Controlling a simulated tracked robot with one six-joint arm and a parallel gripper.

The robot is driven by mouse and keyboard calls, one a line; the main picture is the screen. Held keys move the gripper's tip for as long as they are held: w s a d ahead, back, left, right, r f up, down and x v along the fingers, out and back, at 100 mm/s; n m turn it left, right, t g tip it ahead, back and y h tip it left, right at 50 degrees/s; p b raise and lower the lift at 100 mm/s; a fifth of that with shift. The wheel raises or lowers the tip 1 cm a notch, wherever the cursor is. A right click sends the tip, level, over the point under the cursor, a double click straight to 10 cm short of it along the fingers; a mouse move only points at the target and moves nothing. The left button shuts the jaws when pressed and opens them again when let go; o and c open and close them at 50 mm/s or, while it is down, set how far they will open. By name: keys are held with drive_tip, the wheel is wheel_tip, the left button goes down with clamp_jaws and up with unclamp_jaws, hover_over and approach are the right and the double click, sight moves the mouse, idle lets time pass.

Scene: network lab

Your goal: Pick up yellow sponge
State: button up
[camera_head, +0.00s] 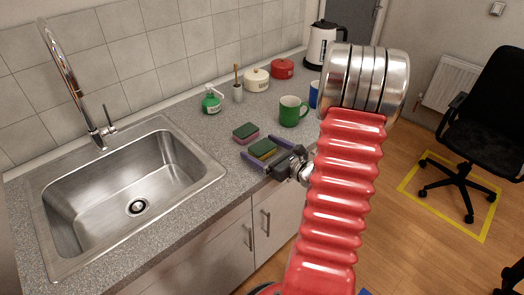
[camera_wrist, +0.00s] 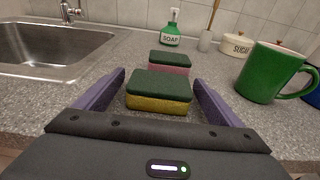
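The yellow sponge (camera_wrist: 158,101) with a dark green top lies on the speckled grey counter, close in front of my gripper in the wrist view. It also shows in the head view (camera_head: 263,149). My gripper (camera_wrist: 160,94) is open, with one purple finger on each side of the sponge and a visible gap on both sides. In the head view my gripper (camera_head: 259,157) is low over the counter's front edge. A pink sponge (camera_wrist: 172,70) with a green top lies just behind the yellow one. It is also in the head view (camera_head: 246,138).
A green mug (camera_wrist: 268,72) stands to the right of the sponges. A green soap bottle (camera_head: 211,101), a brush holder (camera_head: 238,93) and sugar pot (camera_head: 256,84) stand behind. The steel sink (camera_head: 80,180) is at left. A kettle (camera_head: 321,42) stands farther back.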

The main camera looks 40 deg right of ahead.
sight(263, 146)
drive_tip(key=c, duration=1.1)
drive_tip(key=shift+o, duration=0.2)
drive_tip(key=shift+r, duration=0.1)
drive_tip(key=shift+r, duration=4.95)
drive_tip(key=shift+s, duration=0.1)
